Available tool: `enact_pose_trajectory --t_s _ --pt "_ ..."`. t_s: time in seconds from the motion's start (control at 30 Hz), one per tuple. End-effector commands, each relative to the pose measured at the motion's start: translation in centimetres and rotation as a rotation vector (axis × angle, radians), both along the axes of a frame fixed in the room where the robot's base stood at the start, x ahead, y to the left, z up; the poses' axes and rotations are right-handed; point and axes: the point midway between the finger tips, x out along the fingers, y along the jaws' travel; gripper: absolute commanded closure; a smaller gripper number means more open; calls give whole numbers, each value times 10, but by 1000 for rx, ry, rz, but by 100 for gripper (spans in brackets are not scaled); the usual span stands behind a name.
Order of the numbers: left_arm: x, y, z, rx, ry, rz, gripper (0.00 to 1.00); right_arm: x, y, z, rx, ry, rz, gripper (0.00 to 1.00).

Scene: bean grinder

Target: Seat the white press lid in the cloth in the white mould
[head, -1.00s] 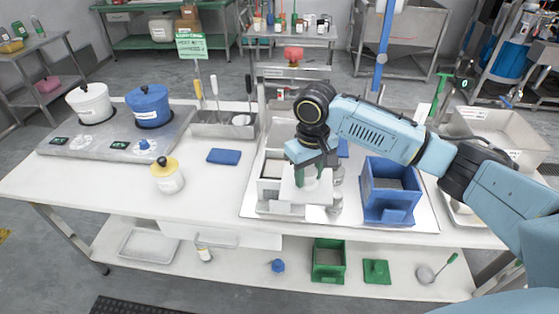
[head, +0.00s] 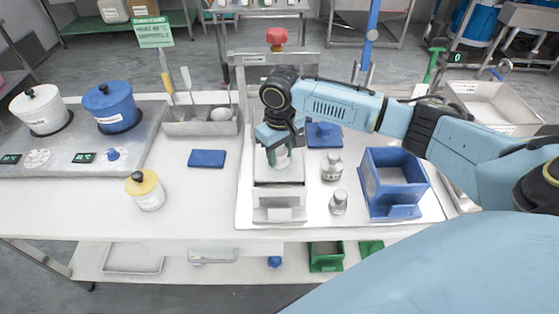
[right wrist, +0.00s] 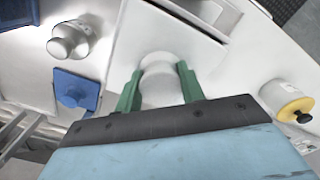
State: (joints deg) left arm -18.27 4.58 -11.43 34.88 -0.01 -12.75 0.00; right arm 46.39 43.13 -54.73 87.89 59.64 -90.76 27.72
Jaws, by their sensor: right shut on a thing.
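My right gripper (head: 280,160) is shut on the white press lid (head: 288,174), its green fingers on either side of the lid's round knob. In the right wrist view the fingers (right wrist: 160,88) flank the white knob (right wrist: 161,66), and the lid's flat square plate (right wrist: 185,45) spreads out beyond it. The lid is over the white mould (head: 279,200), which stands on the tray below the press frame. I cannot tell whether lid and mould touch. The cloth cannot be made out; the lid and gripper cover the mould's opening. My left gripper is not in view.
The press frame with a red knob (head: 277,38) rises behind the mould. Metal weights (head: 332,167) and a blue box (head: 393,184) stand to the right. A blue lid (head: 324,134) lies behind.

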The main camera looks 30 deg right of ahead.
Motion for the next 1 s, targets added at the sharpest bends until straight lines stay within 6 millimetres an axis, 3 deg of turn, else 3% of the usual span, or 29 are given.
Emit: enact_pose_trajectory --t_s 0.23,0.57,0.6,0.73,1.0 --pt "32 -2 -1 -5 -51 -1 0 0 0 -31 0 2 1 88" --pt "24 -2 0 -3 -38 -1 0 -1 0 -34 0 1 1 88" --pt "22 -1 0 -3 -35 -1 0 0 0 -34 0 1 1 57" --pt "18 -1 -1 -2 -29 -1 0 -1 0 -34 0 1 1 40" --pt "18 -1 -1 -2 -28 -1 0 0 0 -33 0 1 1 39"
